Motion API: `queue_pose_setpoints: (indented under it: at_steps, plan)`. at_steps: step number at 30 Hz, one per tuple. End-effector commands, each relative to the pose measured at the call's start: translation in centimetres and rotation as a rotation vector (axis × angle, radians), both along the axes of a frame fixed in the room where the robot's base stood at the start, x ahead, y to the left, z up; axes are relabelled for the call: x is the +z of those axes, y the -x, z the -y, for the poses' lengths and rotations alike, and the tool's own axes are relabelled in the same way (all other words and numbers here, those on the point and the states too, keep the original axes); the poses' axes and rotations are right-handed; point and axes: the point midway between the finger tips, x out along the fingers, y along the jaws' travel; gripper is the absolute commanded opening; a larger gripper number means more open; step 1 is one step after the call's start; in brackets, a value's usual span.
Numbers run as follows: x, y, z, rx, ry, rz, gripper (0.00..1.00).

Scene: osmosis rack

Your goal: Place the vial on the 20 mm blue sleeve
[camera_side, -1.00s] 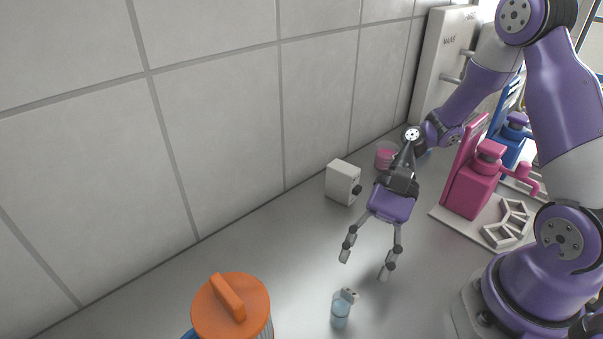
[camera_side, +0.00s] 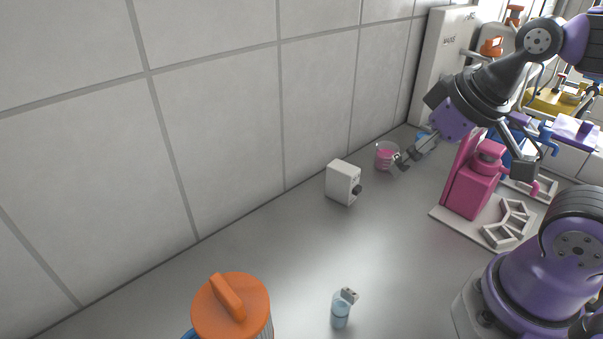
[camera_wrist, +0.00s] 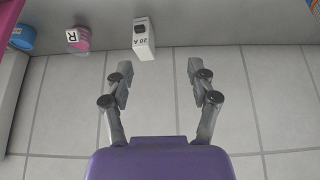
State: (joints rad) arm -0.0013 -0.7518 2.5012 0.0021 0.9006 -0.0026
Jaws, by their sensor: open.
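In the side view, a small vial (camera_side: 340,315) of light blue liquid stands upright on the grey bench at the lower middle, with a small grey-white piece at its top right. My gripper (camera_side: 462,160) is at the right, high up and far from the vial, tilted with its fingers spread. In the wrist view my gripper (camera_wrist: 160,82) is open with nothing between its fingers. The vial is not in the wrist view. I cannot make out the 20 mm blue sleeve for certain. A blue round thing (camera_wrist: 18,37) shows at the wrist view's left.
A white box with a black knob (camera_side: 342,182) stands by the tiled wall, near a pink beaker (camera_side: 387,153). An orange-lidded container (camera_side: 230,310) stands front left. The middle bench is clear.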

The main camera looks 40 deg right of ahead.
Motion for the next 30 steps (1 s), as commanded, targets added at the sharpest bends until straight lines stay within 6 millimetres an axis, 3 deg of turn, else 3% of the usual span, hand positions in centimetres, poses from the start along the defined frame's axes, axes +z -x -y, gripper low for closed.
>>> queue_pose_setpoints:
  at_steps: [5, 8, 11, 18, 21, 25, 30]
  plan:
    - [0.0, 0.0, -0.1, 0.007, 0.002, -0.002, 0.67]
    - [-0.3, -0.4, -1.0, 0.127, 0.030, -0.036, 0.67]
    - [-1.0, -1.0, -3.3, 0.453, 0.097, -0.114, 0.67]
    - [-4.4, -1.1, -10.8, 1.642, 0.192, -0.202, 0.67]
    - [-5.7, -0.6, -12.8, 2.035, 0.169, -0.155, 0.67]
    - [-6.8, 0.0, -14.2, 2.341, 0.132, -0.080, 0.67]
    - [-8.6, 0.8, -15.1, 2.445, 0.110, -0.045, 0.67]
